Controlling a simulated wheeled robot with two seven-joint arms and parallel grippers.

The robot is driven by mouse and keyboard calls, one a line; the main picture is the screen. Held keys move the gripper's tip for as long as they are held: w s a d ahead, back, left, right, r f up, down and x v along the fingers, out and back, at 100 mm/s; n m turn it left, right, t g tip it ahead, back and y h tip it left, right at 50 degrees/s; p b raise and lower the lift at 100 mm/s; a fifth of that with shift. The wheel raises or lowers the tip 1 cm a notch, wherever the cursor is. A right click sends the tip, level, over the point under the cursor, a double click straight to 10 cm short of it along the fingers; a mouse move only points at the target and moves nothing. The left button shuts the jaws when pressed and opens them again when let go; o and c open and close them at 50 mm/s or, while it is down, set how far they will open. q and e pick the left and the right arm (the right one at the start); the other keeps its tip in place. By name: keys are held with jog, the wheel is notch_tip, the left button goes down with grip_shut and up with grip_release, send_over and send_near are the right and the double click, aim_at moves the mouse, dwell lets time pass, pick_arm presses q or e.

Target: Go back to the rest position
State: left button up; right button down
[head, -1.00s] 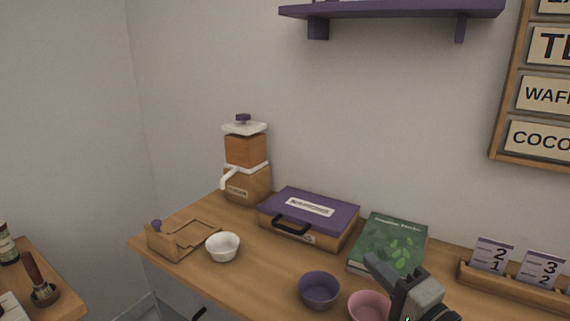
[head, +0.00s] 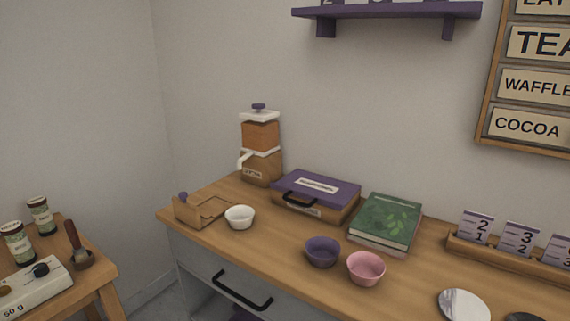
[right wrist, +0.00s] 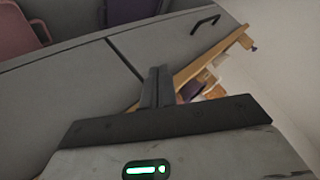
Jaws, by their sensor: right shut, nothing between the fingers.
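My right gripper (right wrist: 158,88) shows in the right wrist view with its fingers together and nothing between them. It hangs in front of the grey cart front, apart from the counter and the things on it. Neither gripper shows in the head view now.
The wooden counter (head: 270,254) holds a white bowl (head: 240,217), a purple bowl (head: 322,252), a pink bowl (head: 366,269), a purple-lidded case (head: 316,190), a green book (head: 386,222) and a dispenser (head: 260,145). A side table (head: 88,283) with jars stands at the left.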

jog(key=s+d+f+n+g+h, duration=0.2)
jog(key=s+d+f+g+h, duration=0.1)
jog(key=s, duration=0.4)
jog(key=s+d+f+n+g+h, duration=0.2)
jog(key=s+d+f+g, duration=0.1)
jog(key=s, duration=0.4)
jog(key=w+a+f+t+y, duration=0.2)
jog(key=w+a+f+t, duration=0.3)
jog(key=w+a+t, duration=0.1)
jog(key=shift+w+a+n+t+y, duration=0.2)
jog(key=shift+a+n+t+y, duration=0.1)
jog(key=shift+t+y, duration=0.1)
